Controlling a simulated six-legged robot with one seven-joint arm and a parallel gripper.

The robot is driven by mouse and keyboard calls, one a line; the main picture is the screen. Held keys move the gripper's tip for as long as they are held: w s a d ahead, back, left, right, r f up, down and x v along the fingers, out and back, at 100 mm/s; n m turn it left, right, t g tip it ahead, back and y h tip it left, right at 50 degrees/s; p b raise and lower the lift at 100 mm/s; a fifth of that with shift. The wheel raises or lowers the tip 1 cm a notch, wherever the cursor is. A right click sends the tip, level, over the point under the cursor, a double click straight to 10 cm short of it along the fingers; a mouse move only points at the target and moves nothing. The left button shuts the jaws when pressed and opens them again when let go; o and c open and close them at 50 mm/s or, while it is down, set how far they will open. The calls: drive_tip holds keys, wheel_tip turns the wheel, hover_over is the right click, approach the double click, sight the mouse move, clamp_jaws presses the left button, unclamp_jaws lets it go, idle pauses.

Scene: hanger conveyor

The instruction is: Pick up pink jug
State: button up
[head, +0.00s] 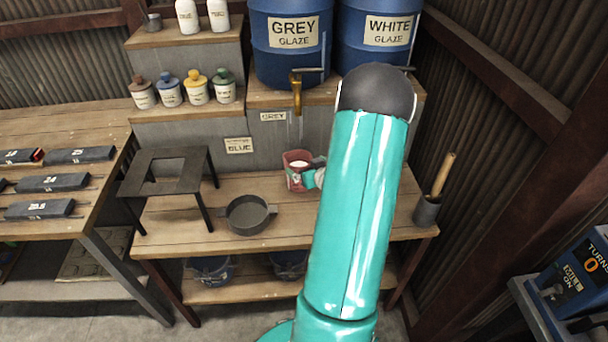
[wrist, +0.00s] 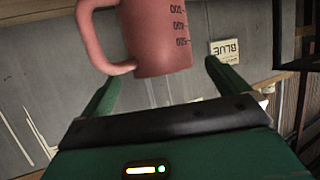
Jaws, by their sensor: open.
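The pink jug (head: 293,168) stands on the wooden bench below the grey glaze barrel in the head view. My teal arm partly covers the area to its right. In the wrist view the jug (wrist: 158,38) fills the upper middle, with its handle to the left and dark measuring marks on its side. The head view shows a small teal part of my gripper beside the jug's right side.
A dark round pan (head: 248,214) and a black metal stand (head: 170,172) are left of the jug. A brass tap (head: 296,92) hangs from the grey glaze barrel (head: 290,60) above it. A pot with a wooden handle (head: 428,210) stands at the bench's right end.

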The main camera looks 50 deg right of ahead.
sight(294, 155)
drive_tip(key=x, duration=0.5)
drive_tip(key=shift+w+r, duration=0.15)
drive_tip(key=shift+w, duration=0.15)
drive_tip(key=shift+d+r, duration=0.1)
drive_tip(key=c, duration=2)
drive_tip(key=shift+r, duration=0.3)
wheel_tip(294, 155, up, 2)
drive_tip(key=shift+r, duration=0.1)
drive_tip(key=shift+s+a+r, duration=5)
drive_tip(key=shift+a+r, duration=0.1)
